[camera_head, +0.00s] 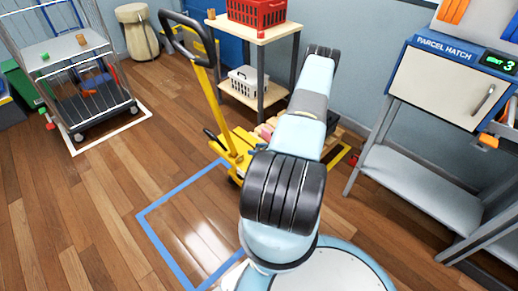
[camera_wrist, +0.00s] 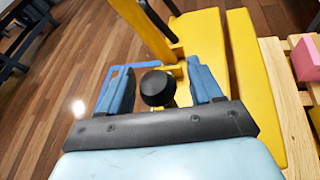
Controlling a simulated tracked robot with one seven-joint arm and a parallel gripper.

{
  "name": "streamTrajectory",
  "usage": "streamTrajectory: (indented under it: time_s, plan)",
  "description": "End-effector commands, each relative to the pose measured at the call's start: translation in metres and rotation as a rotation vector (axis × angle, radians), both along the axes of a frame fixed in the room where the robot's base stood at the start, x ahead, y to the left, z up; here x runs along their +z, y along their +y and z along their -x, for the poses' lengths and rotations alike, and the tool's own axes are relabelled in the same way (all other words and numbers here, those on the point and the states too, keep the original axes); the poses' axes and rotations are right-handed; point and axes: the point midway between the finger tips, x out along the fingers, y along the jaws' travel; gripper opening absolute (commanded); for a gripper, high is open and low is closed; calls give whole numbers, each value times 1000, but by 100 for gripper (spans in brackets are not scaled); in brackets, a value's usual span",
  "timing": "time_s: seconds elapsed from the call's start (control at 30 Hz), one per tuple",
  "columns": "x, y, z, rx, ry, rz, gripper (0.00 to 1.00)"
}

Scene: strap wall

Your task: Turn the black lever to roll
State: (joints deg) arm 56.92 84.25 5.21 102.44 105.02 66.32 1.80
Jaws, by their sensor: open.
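A yellow pallet truck (camera_head: 232,150) stands on the wood floor in the head view, with its tall yellow handle (camera_head: 205,95) tilted up to a black loop grip. A black lever (camera_head: 214,138) sticks out to the left, low by the handle's foot. In the wrist view a round black knob (camera_wrist: 158,88), seemingly the lever's end, shows between the blue fingers of my gripper (camera_wrist: 158,70). The fingers are spread, with a gap on both sides of the knob. I cannot tell the knob's depth between them. In the head view my arm hides my gripper.
A wooden pallet (camera_wrist: 272,75) with a pink block (camera_wrist: 307,58) lies right of the yellow truck body. A blue floor outline (camera_head: 165,250) encloses clear floor. A shelf (camera_head: 258,95) stands behind, the parcel hatch (camera_head: 436,85) at right and a wire cage trolley (camera_head: 90,95) at left.

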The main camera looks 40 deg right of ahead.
Motion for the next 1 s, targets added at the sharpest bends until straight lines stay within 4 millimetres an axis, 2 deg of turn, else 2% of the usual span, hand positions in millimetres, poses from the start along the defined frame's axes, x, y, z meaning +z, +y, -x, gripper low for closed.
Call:
streamTrajectory:
  time_s: [0.27, 0.7, 1.0]
  plan:
    - [4, -5, 12, 0, 1, -1, 65]
    - [33, -35, 83, -3, 0, 0, 65]
    - [45, -47, 114, -1, 1, 0, 65]
